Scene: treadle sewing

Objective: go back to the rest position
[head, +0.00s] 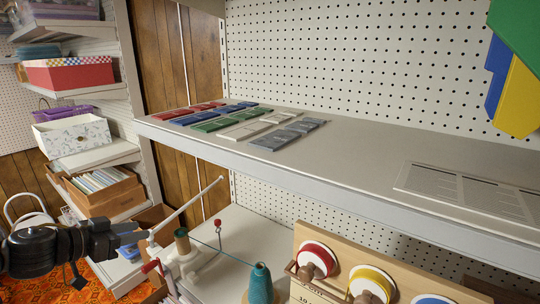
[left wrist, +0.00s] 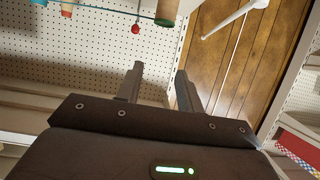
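My left gripper (head: 138,234) comes in from the left, low in the head view. Its tips appear close to the white rod (head: 187,207) of the winding stand on the lower shelf; I cannot tell whether they touch it. In the left wrist view the two fingers of the left gripper (left wrist: 158,80) stand apart with nothing between them. The white rod (left wrist: 235,19) shows beyond them, toward the upper right. My right gripper is in neither view.
A grey shelf (head: 360,176) with coloured packets spans the middle. Below it are a wooden thread spool (head: 182,241), a teal cone (head: 260,284) and a wooden rack (head: 333,259). Shelves with boxes, including a red one (head: 68,75), stand at left. Orange carpet (head: 60,290) shows below my arm.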

